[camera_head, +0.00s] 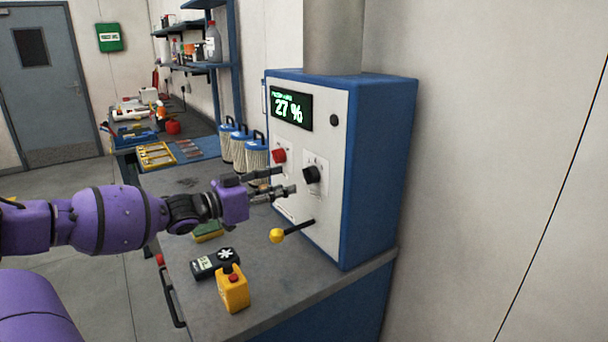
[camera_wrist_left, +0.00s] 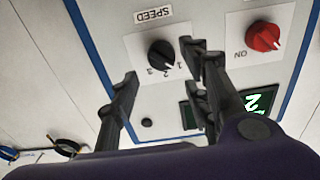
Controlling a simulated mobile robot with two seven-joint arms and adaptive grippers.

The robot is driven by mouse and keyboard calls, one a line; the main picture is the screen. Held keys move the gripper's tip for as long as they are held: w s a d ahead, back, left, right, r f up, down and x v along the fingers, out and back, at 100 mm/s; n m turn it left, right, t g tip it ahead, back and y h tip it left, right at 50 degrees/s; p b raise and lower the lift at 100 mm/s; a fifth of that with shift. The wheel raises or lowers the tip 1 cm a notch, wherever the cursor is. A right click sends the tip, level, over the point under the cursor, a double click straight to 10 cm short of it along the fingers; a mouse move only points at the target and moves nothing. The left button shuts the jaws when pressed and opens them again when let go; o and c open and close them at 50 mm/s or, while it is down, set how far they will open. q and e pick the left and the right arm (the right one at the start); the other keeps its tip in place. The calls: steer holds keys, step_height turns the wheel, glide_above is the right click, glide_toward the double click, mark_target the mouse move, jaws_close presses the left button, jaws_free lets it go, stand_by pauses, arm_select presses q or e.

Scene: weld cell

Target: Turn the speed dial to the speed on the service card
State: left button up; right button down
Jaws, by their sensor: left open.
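The black speed dial (camera_head: 312,174) is on the white front panel of the blue-sided control box (camera_head: 380,165). In the left wrist view the dial (camera_wrist_left: 162,53) appears upside down, under a SPEED label (camera_wrist_left: 154,15) with small numbers around it. I cannot tell which number it points at. My left gripper (camera_head: 289,180) is open, its fingers reaching toward the dial from the left. In the left wrist view its fingertips (camera_wrist_left: 162,62) lie on either side of the dial; contact cannot be told. I cannot make out a service card. My right gripper is not in view.
A red switch (camera_head: 279,156) is left of the dial, beneath a display (camera_head: 291,110) reading 27 %. A yellow-knobbed lever (camera_head: 277,236) sticks out below. A black handheld device (camera_head: 214,263) and yellow button box (camera_head: 232,289) are on the bench (camera_head: 270,312). Filter canisters (camera_head: 256,158) stand behind.

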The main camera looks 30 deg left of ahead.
mark_target(306, 178)
arm_select(q)
steer(key=w+d+b, duration=0.1)
steer(key=w+d, duration=0.1)
steer(key=shift+w, duration=0.3)
steer(key=shift+b+x, duration=0.5)
steer(key=shift+x, duration=1.6)
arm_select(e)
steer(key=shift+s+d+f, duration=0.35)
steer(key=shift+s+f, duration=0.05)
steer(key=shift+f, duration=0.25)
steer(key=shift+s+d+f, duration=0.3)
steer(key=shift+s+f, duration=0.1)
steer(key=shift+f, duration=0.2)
arm_select(q)
steer(key=shift+a+r, duration=0.1)
steer(key=shift+r, duration=0.05)
steer(key=c, duration=1)
